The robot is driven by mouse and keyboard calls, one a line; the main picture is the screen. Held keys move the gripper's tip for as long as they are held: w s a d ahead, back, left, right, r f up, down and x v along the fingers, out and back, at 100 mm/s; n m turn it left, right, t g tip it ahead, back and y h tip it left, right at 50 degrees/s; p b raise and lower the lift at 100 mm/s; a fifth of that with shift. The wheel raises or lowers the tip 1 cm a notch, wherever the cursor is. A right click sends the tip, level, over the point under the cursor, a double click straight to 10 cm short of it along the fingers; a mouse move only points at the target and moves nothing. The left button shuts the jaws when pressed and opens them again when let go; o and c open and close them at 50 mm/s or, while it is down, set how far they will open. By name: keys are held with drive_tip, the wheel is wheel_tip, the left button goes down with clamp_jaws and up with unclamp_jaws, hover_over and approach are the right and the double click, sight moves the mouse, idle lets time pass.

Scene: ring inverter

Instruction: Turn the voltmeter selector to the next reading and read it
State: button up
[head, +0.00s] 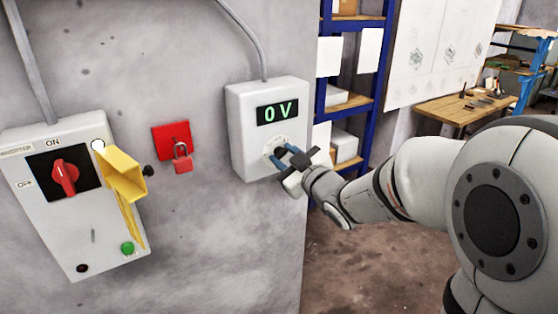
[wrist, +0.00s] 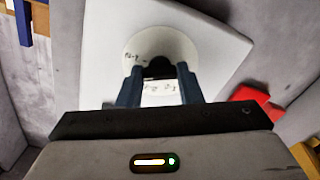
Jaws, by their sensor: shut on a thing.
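The voltmeter (head: 238,128) is a pale grey box on the wall. Its display (head: 277,112) reads "0 V" in green. My gripper (head: 288,158) is at the selector on the lower part of the box, shut on it. In the wrist view my gripper's two blue fingers (wrist: 160,88) stand on either side of the black selector knob (wrist: 159,68). The knob sits on a round white dial plate (wrist: 180,48) with small markings, too blurred to read. The fingers hide part of the dial, and I cannot tell which marking the knob points to.
Left of the voltmeter, a red padlock (head: 182,160) hangs on a red plate. Further left is the inverter box (head: 92,225) with a red rotary switch (head: 65,178) and an open yellow cover (head: 124,175). Blue shelves (head: 325,60) and a wooden bench (head: 460,108) stand at the right.

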drive_tip(key=m, duration=0.5)
drive_tip(key=shift+s+f, duration=0.1)
drive_tip(key=shift+f, duration=0.3)
idle(0.4)
drive_tip(key=o, duration=1)
drive_tip(key=shift+r, duration=0.25)
drive_tip(key=b+v, duration=0.1)
drive_tip(key=v, duration=0.6)
drive_tip(key=shift+s+d, duration=0.25)
drive_tip(key=shift+s, duration=0.05)
